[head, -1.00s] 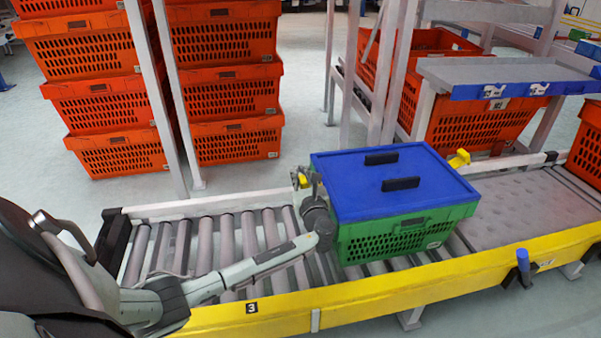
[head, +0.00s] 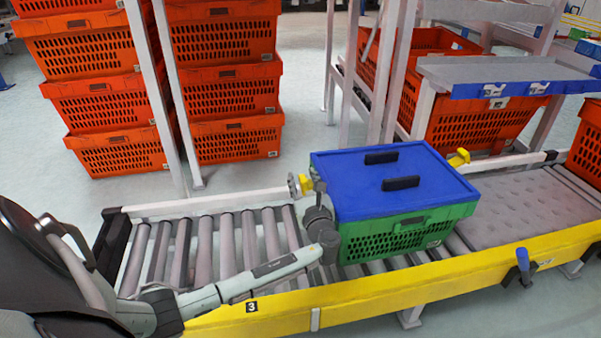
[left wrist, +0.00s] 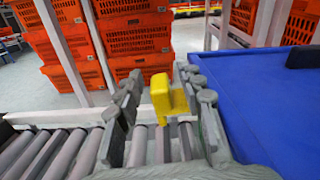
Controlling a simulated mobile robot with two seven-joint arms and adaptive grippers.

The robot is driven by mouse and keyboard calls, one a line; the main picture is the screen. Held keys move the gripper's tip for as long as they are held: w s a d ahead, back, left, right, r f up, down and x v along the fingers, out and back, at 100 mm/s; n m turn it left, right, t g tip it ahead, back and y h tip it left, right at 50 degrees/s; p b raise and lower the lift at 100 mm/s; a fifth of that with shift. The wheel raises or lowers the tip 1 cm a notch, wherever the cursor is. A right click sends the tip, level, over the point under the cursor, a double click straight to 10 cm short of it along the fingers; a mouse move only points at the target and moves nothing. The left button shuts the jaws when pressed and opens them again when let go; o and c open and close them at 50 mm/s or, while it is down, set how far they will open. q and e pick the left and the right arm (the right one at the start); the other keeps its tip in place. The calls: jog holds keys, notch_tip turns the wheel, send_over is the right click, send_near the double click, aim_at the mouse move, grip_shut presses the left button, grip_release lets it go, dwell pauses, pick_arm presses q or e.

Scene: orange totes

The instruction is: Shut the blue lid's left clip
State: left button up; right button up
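A green tote (head: 395,240) with a blue lid (head: 350,190) on top stands on the roller conveyor. The yellow left clip (head: 306,184) sticks out from the lid's left side, apart from the tote wall. It also shows in the left wrist view (left wrist: 172,98), between my fingers, with the blue lid (left wrist: 265,100) to the right. My left gripper (head: 300,186) is at this clip, left of the tote; in the left wrist view its fingers (left wrist: 160,88) are apart, one on each side of the clip. Contact cannot be told. My right gripper is not in view.
The yellow right clip (head: 459,158) is on the lid's far right side. Bare rollers (head: 205,245) lie left of the tote. The yellow conveyor rail (head: 400,293) runs in front. Stacked orange totes (head: 235,95) and grey posts (head: 390,75) stand behind.

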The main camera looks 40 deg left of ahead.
pick_arm(q)
jog(key=v, duration=0.8)
jog(key=shift+s+d, duration=0.15)
